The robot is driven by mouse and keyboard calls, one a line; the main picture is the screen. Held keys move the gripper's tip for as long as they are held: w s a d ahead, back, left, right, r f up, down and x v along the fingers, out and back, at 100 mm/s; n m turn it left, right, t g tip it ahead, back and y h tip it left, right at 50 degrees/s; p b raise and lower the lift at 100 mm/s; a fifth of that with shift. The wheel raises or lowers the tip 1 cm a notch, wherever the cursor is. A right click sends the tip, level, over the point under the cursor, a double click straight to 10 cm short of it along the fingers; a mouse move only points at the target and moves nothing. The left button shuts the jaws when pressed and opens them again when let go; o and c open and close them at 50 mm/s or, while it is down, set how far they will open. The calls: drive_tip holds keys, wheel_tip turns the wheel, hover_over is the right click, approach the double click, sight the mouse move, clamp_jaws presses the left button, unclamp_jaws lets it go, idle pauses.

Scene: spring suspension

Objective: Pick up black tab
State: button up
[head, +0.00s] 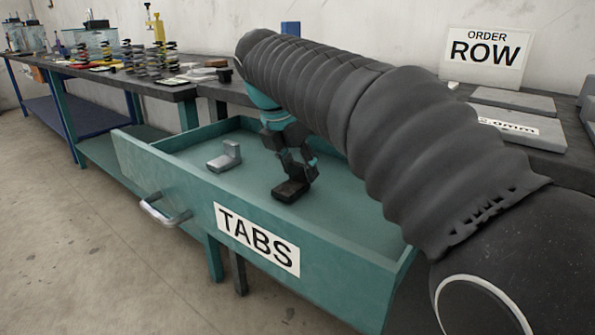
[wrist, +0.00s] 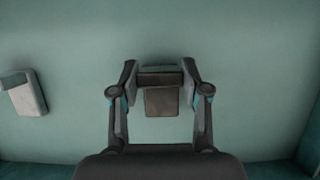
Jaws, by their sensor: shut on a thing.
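The black tab (head: 290,190) is a small dark L-shaped piece inside the open teal drawer labelled TABS (head: 150,165). My gripper (head: 298,172) reaches down into the drawer and is shut on the black tab. In the wrist view the black tab (wrist: 161,98) sits between the two fingers, with a finger against each side of its upright part. The tab is at or very near the drawer floor; I cannot tell whether it touches it.
A grey L-shaped tab (head: 226,158) lies left of my gripper in the drawer; it also shows in the wrist view (wrist: 24,95). The drawer walls surround the work area. A bench (head: 180,90) with springs (head: 160,60) stands behind left. Grey plates (head: 510,100) lie at right.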

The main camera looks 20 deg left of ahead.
sight(298, 164)
wheel_tip(298, 164, up, 4)
drive_tip(key=shift+r+p, duration=0.15)
drive_tip(key=shift+p, duration=0.65)
drive_tip(key=d+r+p, duration=0.1)
drive_tip(key=d+r, duration=0.5)
drive_tip(key=d, duration=0.5)
drive_tip(key=shift+s+d+r, duration=0.15)
drive_tip(key=shift+s+d, duration=0.2)
drive_tip(key=shift+s, duration=0.05)
drive_tip(key=shift+a, duration=0.15)
